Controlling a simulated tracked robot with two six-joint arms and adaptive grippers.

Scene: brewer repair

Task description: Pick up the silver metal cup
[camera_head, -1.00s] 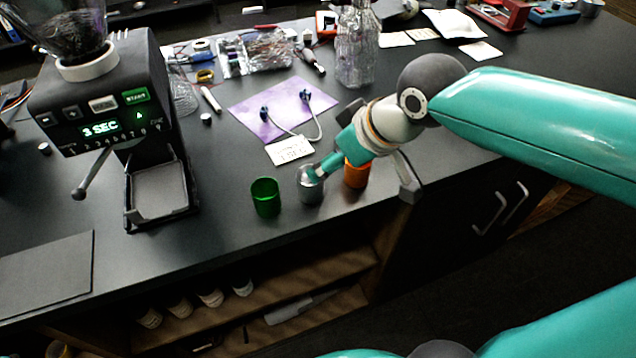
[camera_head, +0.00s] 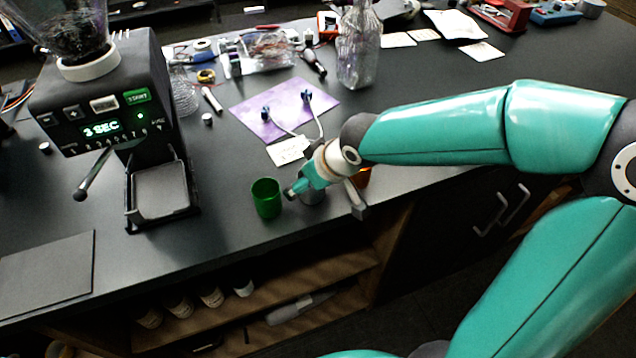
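The silver metal cup (camera_head: 312,197) stands near the counter's front edge, mostly hidden behind my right gripper. My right gripper (camera_head: 325,197) reaches in from the right, over the cup. Its teal finger is at the cup's left, close to the green cup, and a grey finger is at the right, so the fingers look spread with the silver cup between them. Whether either finger touches it I cannot tell. The green cup (camera_head: 266,198) stands just left. An orange cup (camera_head: 364,178) is mostly hidden behind the gripper. My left gripper is out of view.
A black grinder (camera_head: 105,110) with a lit display stands at the left. A purple mat (camera_head: 285,108) with cables and a white card (camera_head: 288,151) lie behind the cups. A clear bottle (camera_head: 357,50) stands farther back. The counter between grinder and green cup is clear.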

